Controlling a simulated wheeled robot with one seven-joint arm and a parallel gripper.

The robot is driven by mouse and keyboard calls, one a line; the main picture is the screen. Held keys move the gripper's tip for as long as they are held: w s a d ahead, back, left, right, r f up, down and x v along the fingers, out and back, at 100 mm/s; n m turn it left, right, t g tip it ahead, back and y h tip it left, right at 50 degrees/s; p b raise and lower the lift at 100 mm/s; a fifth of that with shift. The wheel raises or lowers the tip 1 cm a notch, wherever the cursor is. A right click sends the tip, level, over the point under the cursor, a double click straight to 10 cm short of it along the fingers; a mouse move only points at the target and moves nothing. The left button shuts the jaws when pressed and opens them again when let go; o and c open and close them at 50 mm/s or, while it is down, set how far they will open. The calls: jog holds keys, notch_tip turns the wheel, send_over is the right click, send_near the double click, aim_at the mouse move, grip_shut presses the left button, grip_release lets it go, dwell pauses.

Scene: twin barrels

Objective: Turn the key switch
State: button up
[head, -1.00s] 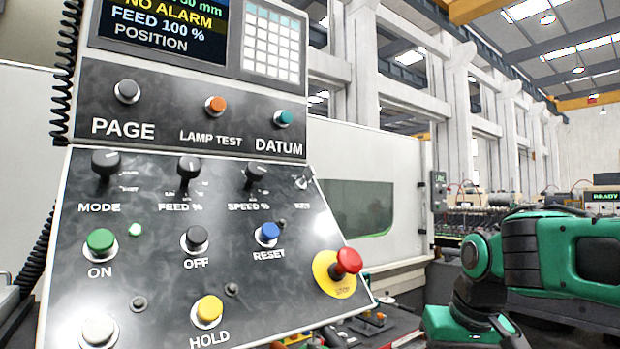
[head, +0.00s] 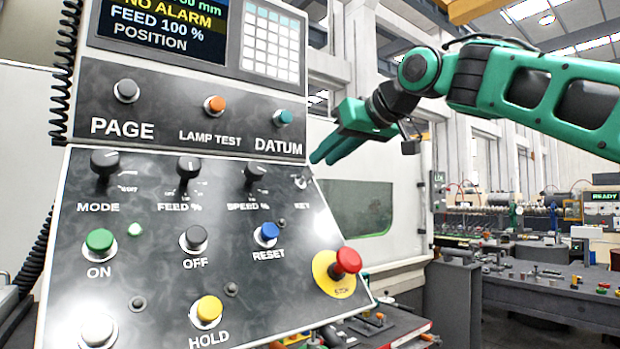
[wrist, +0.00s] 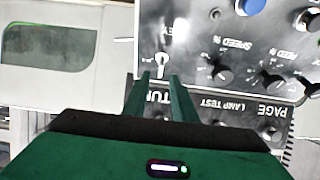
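The key switch (head: 300,182) is a small light metal piece above the KEY label, near the right edge of the lower control panel. My gripper (head: 322,158) hangs in the air just up and right of it, fingers pointing down and left toward the panel. In the wrist view the panel is upside down. There the key switch (wrist: 161,64) shows just beyond my gripper's tips (wrist: 159,77), roughly in line with the gap. The two green fingers stand apart with nothing between them. I see no contact with the key.
The red emergency stop (head: 348,261) juts out below the key. The blue RESET button (head: 267,233) and the SPEED knob (head: 255,174) lie to its left. The DATUM button (head: 283,118) is above. Free air lies right of the panel, before the pale machine enclosure.

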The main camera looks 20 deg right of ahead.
aim_at(312, 168)
jog(key=x, duration=0.8)
